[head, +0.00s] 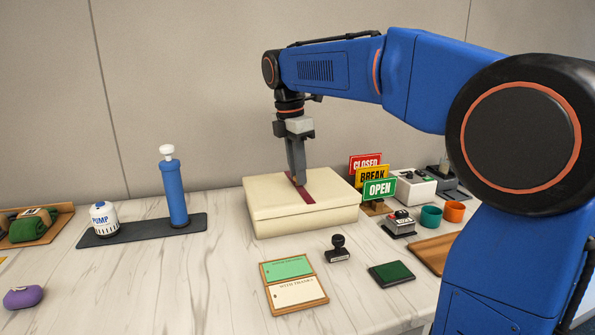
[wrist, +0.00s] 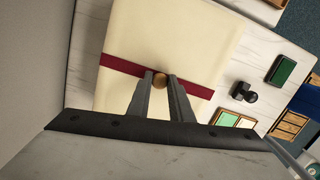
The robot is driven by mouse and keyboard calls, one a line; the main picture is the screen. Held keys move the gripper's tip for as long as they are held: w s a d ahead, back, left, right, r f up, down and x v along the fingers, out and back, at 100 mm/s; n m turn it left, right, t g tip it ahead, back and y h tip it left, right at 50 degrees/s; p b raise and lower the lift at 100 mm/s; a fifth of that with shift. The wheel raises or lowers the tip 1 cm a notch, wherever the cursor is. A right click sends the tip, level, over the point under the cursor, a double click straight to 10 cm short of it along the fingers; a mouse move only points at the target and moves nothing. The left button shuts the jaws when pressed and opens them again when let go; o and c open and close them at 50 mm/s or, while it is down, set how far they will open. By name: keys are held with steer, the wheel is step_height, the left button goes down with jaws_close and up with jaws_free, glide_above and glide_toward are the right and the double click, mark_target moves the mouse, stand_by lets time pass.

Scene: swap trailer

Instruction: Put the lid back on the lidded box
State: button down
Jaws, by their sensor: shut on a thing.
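The lidded box (head: 305,222) is cream-coloured and stands on the marble counter in the middle of the head view. Its cream lid (head: 264,195), with a dark red band across it, lies on top of the box. In the wrist view the lid (wrist: 180,35) fills the upper middle, with a round wooden knob (wrist: 160,80) on the band. My gripper (head: 298,183) points straight down over the lid's middle. In the wrist view my gripper (wrist: 161,82) has its fingers on either side of the knob, shut on it. The box's far sides are hidden.
A blue pump (head: 173,190) and a white canister (head: 104,219) stand on a dark mat to the left. CLOSED, BREAK and OPEN signs (head: 379,188) stand close to the box's right. A stamp (head: 338,249), a green pad (head: 391,273) and a two-panel board (head: 293,283) lie in front.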

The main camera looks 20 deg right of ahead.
stand_by(0.4)
steer(key=c, duration=1)
jaws_free()
steer(key=shift+r, duration=0.1)
steer(key=shift+r, duration=3.4)
jaws_close()
